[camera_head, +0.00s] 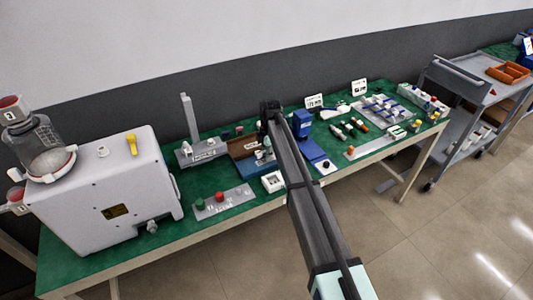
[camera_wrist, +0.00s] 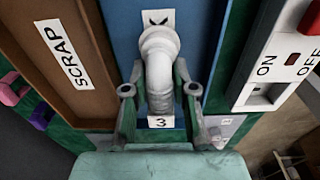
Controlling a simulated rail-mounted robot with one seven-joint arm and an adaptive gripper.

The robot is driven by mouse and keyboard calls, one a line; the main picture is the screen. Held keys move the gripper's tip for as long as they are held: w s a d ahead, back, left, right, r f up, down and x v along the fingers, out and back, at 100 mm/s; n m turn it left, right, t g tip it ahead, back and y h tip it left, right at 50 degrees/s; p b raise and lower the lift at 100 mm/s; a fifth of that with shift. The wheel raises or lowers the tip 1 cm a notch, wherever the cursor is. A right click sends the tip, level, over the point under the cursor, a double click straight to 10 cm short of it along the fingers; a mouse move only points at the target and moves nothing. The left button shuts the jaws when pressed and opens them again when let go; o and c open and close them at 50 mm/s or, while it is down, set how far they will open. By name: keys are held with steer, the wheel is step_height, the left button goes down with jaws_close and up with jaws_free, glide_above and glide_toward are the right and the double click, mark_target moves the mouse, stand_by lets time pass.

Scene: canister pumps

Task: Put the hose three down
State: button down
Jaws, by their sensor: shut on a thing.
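Hose three (camera_wrist: 160,52) is a pale grey-white bent tube in the middle of the wrist view. A white label with a 3 shows at its near end. My gripper (camera_wrist: 160,90) is shut on it, with one finger on each side. Beyond and under the hose is a blue tray surface (camera_wrist: 203,30) with a white label bearing a dark mark, partly covered by the hose. I cannot tell whether the hose touches the blue surface. In the head view my arm hides most of the gripper and the hose.
A brown tray marked SCRAP (camera_wrist: 45,25) is left of the blue surface. An ON/OFF switch box (camera_wrist: 275,60) stands close on the right. On the green bench are a big white machine (camera_head: 100,195), a grey stand (camera_head: 190,130) and a blue device (camera_head: 302,123).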

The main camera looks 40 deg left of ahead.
steer(key=shift+f, duration=0.2)
steer(key=shift+f, duration=0.2)
steer(key=c, duration=0.9)
jaws_free()
steer(key=shift+c, duration=0.2)
steer(key=shift+r, duration=0.1)
steer(key=r+b, duration=0.1)
steer(key=r, duration=0.3)
steer(key=r+b, duration=0.1)
steer(key=r, duration=0.3)
steer(key=r+b, duration=0.1)
steer(key=r, duration=0.3)
steer(key=shift+w+d+r, duration=0.1)
steer(key=shift+w+d, duration=0.15)
steer(key=shift+o, duration=1.1)
